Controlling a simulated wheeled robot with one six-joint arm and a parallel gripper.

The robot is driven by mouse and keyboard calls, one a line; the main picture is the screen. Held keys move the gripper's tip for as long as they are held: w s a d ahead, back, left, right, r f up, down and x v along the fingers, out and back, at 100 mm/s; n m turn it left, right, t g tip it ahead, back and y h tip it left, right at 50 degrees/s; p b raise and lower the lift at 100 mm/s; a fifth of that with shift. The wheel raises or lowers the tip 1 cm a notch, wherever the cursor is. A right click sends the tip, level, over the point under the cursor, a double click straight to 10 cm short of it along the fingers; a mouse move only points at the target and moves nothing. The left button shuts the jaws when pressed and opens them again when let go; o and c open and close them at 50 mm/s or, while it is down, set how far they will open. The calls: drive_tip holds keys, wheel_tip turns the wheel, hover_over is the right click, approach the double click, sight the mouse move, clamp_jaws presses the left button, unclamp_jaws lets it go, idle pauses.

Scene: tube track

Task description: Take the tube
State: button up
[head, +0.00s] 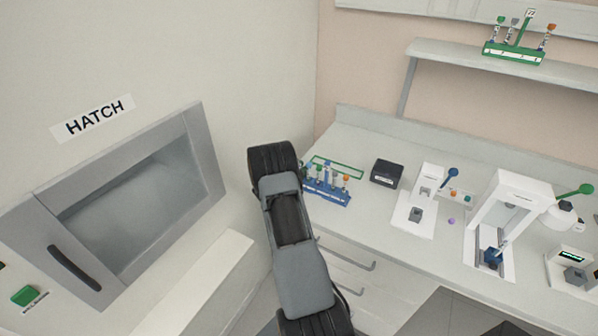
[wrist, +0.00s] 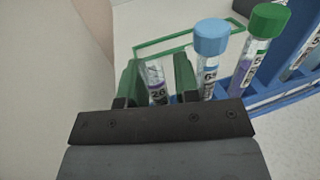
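My gripper (wrist: 157,72) has two green fingers standing apart, one on each side of a clear tube (wrist: 157,88) marked "20". Narrow gaps seem to show between the tube and the fingers. The tube's lower part is hidden behind the gripper body, and I cannot make out a cap on it. A blue-capped tube (wrist: 208,62) stands just right of the right finger, and a green-capped tube (wrist: 252,58) stands further right. The blue rack (wrist: 266,86) runs off to the right; in the head view the blue rack (head: 327,195) holds several tubes beside my arm.
A green outlined rectangle (head: 340,166) lies on the counter behind the rack. A black box (head: 387,172) and white devices (head: 422,214) stand to the right. A green rack (head: 513,53) with tubes sits on the shelf. The hatch (head: 130,200) is at left.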

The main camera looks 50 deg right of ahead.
drive_tip(key=shift+d, duration=0.25)
drive_tip(key=shift+c, duration=0.3)
drive_tip(key=c, duration=0.4)
drive_tip(key=shift+r, duration=0.1)
drive_tip(key=shift+c, duration=0.2)
wheel_tip(320, 180, up, 10)
drive_tip(key=b, duration=0.2)
